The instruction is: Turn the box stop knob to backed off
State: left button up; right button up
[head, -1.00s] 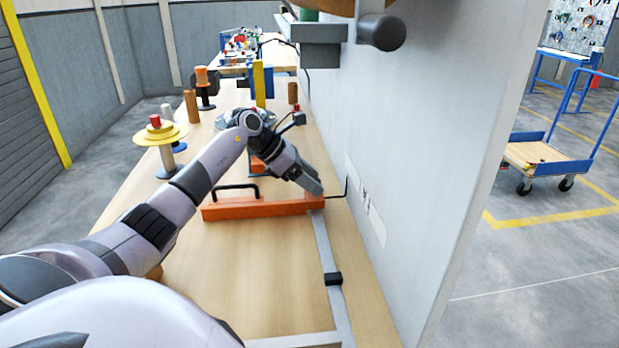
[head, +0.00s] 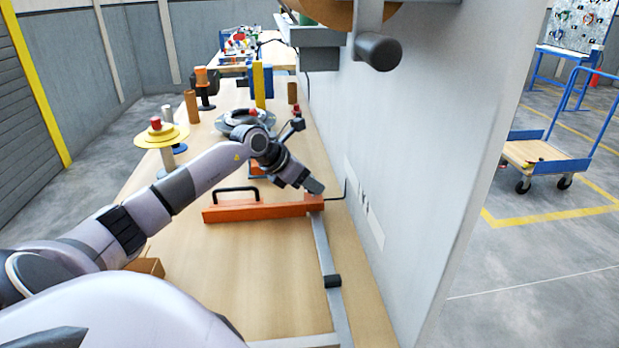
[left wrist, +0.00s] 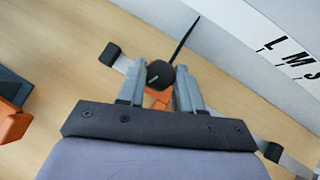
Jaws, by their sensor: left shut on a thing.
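The box stop is an orange bar (head: 255,211) with a black handle, lying across a grey rail (head: 325,255) in the head view. Its black knob (left wrist: 160,75) shows in the left wrist view between my two fingers, with orange (left wrist: 155,100) below it. A thin dark rod (left wrist: 184,40) sticks out beyond the knob toward the white panel. My left gripper (head: 315,187) is at the right end of the bar, shut on the knob; it also shows in the left wrist view (left wrist: 160,82). In the head view the gripper hides the knob. My right gripper is not in view.
A grey upright panel (head: 400,150) stands close right of the rail; a white strip lettered L, M, S (left wrist: 285,45) is on it. A black clamp (head: 333,281) sits on the rail. A yellow-flanged spool (head: 162,137) stands at left. The wooden tabletop (head: 230,270) before the bar is clear.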

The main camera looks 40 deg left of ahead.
pick_arm(q)
jog(key=shift+n, duration=0.3)
jog(key=o, duration=1)
jog(key=shift+o, duration=0.2)
jog(key=shift+s, duration=0.1)
jog(key=b+v, duration=0.1)
jog(key=v, duration=0.4)
jog(key=shift+s+a+r, duration=0.1)
jog(key=shift+s+r, duration=0.05)
jog(key=shift+s, duration=0.15)
jog(key=shift+s+r, duration=0.4)
jog(key=shift+r, duration=0.15)
